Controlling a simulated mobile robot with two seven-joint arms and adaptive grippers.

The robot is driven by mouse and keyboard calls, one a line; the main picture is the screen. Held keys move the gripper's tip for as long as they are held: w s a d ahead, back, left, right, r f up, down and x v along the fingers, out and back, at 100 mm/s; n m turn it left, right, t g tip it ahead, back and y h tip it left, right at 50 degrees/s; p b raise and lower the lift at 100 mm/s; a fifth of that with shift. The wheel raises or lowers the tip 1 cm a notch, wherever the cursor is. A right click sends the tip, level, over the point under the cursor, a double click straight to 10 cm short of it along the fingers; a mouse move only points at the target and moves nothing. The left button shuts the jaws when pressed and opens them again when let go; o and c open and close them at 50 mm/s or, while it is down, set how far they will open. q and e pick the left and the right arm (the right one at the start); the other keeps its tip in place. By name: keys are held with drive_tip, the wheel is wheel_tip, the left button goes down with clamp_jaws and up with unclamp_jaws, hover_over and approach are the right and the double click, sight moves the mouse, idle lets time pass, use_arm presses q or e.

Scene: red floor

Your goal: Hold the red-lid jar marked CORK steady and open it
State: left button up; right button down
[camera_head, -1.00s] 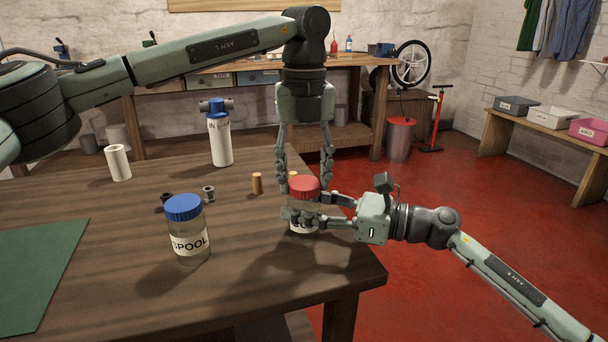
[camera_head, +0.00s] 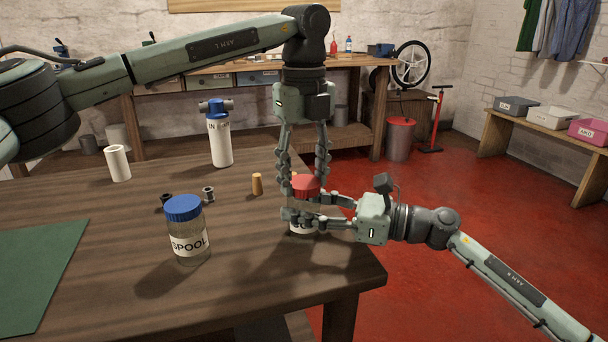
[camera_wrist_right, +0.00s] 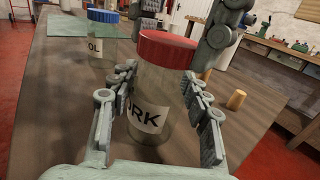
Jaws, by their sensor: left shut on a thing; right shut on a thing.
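The red-lid jar (camera_wrist_right: 160,90) stands upright on the table near its right edge. Its label reads "RK" in the right wrist view, the rest hidden. My right gripper (camera_head: 304,217) is shut on the jar's clear body from the right side. My left gripper (camera_head: 305,188) points straight down from above, its fingers on either side of the red lid (camera_head: 303,183) and shut on it. The lid sits on the jar's top.
A blue-lid jar marked SPOOL (camera_head: 187,230) stands to the left on the table (camera_head: 120,285). Behind are a white bottle (camera_head: 220,140), a white cylinder (camera_head: 117,163), a cork-coloured peg (camera_head: 257,184) and small dark parts (camera_head: 166,199). A green mat (camera_head: 40,265) lies at left.

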sight(304, 182)
use_arm(q)
drive_tip(key=shift+r, duration=1)
drive_tip(key=shift+r, duration=2)
use_arm(e)
drive_tip(key=c, duration=0.6)
unclamp_jaws()
drive_tip(key=shift+c, duration=0.2)
